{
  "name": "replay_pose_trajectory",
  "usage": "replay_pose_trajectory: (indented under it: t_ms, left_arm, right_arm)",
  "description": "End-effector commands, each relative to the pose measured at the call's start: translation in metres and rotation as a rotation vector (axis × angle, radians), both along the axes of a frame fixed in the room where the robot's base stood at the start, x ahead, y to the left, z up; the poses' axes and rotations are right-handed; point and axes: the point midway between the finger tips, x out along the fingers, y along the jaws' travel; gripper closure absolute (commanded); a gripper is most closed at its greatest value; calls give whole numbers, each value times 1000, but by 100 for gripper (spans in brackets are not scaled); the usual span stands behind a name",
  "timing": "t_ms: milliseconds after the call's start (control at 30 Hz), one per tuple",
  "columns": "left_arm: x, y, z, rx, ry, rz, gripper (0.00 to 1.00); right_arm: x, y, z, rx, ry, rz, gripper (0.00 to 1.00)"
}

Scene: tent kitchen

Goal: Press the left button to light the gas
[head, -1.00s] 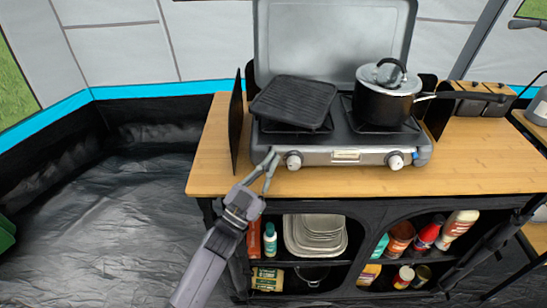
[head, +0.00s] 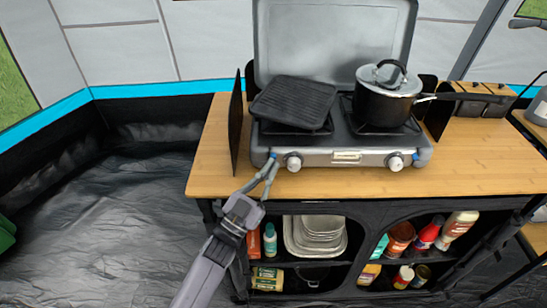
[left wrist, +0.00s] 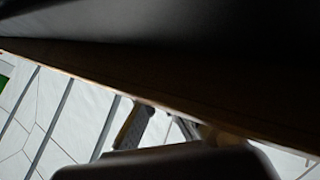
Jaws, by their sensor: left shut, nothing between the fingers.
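The gas stove (head: 345,146) stands on the wooden counter with its lid raised. The left button (head: 273,155) is a small blue one at the left end of the front panel, beside the left knob (head: 294,162). My left gripper (head: 270,164) is shut and empty, its fingertips just in front of and below this button. I cannot tell whether they touch it. A matching right button (head: 415,156) sits beside the right knob (head: 395,162). No flame shows; the cookware hides the burners. My right gripper is not in view.
A black griddle (head: 293,103) covers the left burner and a lidded pot (head: 384,96) the right. The wooden counter (head: 466,160) is clear in front of the stove. Shelves below hold bowls (head: 322,228) and bottles. The left wrist view is mostly dark.

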Motion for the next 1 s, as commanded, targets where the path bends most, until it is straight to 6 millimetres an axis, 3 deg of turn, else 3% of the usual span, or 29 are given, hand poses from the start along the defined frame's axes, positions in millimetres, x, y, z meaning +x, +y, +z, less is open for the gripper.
replay_pose_trajectory:
  t_ms: [233, 700, 1000]
  left_arm:
    - [-4, 0, 0, 1, 3, 0, 100]
    - [-47, 0, 2, 0, -1, -1, 100]
    - [-50, -1, 1, 0, -4, -1, 100]
  right_arm:
    - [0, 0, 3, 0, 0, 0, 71]
    - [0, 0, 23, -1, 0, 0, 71]
    - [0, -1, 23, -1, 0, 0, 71]
